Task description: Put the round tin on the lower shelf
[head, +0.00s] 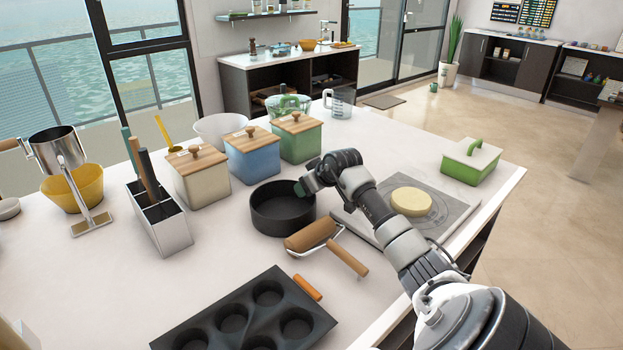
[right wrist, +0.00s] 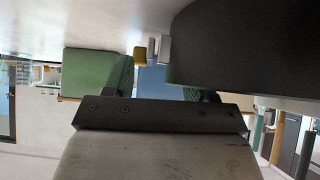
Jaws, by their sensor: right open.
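The round tin (head: 283,214) is black and open-topped. My right gripper (head: 307,188) is open at the tin's right rim. In the right wrist view the tin (right wrist: 245,50) is a large dark shape at upper right, partly in front of one finger of the gripper (right wrist: 162,84). I cannot tell whether the rim is between the fingers or whether they touch. My left gripper is not in view. I cannot tell which shelf is the lower one.
Blue (head: 253,153), cream (head: 198,178) and green (head: 298,140) lidded canisters stand behind the tin. The rolling pin (head: 312,238) and muffin tray (head: 250,312) lie in front. A board (head: 447,208) with dough (head: 411,201) is to the right. Dark shelving (head: 290,80) stands far back.

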